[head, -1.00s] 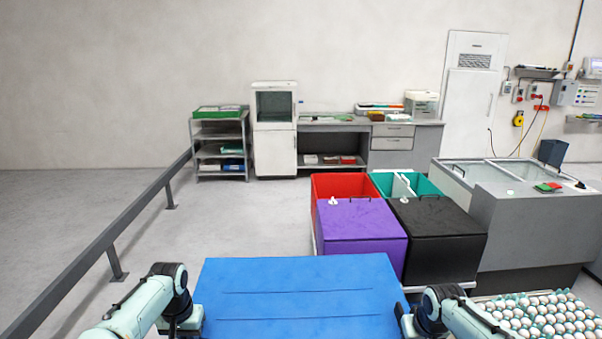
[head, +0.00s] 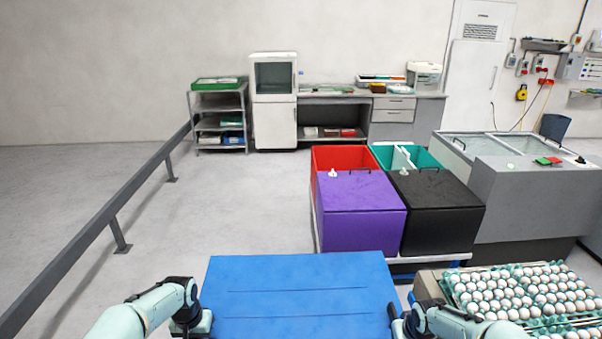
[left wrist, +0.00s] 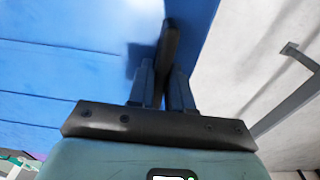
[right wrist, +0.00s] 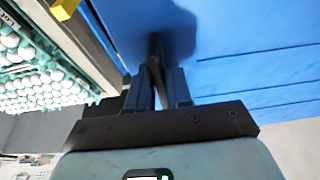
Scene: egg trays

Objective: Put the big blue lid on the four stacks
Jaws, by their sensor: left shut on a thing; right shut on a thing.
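The big blue lid (head: 300,285) lies flat in front of me in the head view, its near edge cut off by the frame. My left gripper (head: 204,320) is at its left edge, and the left wrist view shows the fingers (left wrist: 162,75) shut on a dark handle on the lid. My right gripper (head: 396,318) is at its right edge, shut on a similar dark handle (right wrist: 155,50). I cannot count the stacks.
Purple (head: 360,212), black (head: 437,215), red (head: 343,158) and green (head: 420,157) boxes stand together beyond the lid. A grey machine (head: 535,195) is at the right. A grey rail (head: 95,237) runs along the left. Open floor lies between rail and boxes.

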